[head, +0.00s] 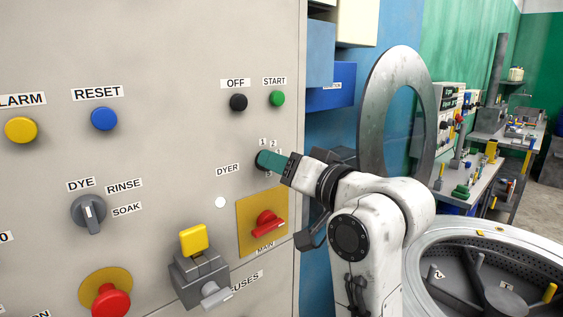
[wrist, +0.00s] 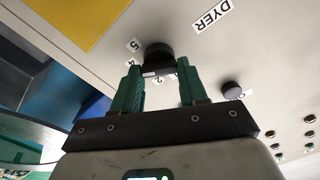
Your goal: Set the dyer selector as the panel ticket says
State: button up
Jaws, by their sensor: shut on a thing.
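The dyer selector is a black round knob (wrist: 158,54) on the grey panel, seen in the wrist view with number labels around it; 5, 4 and 2 can be made out. My gripper (wrist: 157,68) has its green fingers on either side of the knob, shut on it. In the head view my gripper (head: 266,160) reaches the panel beside the DYER label (head: 228,169) and hides most of the knob. Labels 1 and 2 show above the fingers. The selector's pointer setting cannot be told. No readable ticket shows.
Around the selector are the black OFF button (head: 238,102), green START button (head: 277,98), red MAIN switch (head: 267,224) on a yellow plate, and grey DYE/RINSE/SOAK selector (head: 88,211). A grey box with a yellow top (head: 193,238) juts out below. An open drum (head: 490,270) stands at right.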

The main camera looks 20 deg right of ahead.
jog(key=o, duration=1.1)
jog(key=shift+c, duration=0.2)
jog(key=b+v, duration=0.5)
jog(key=v, duration=0.4)
jog(key=shift+f+b, duration=0.2)
jog(key=shift+b, duration=0.15)
jog(key=b+v, duration=0.1)
jog(key=b, duration=0.3)
jog(key=shift+s+d+r, duration=0.1)
jog(key=shift+s+r, duration=0.1)
jog(key=shift+s, duration=0.15)
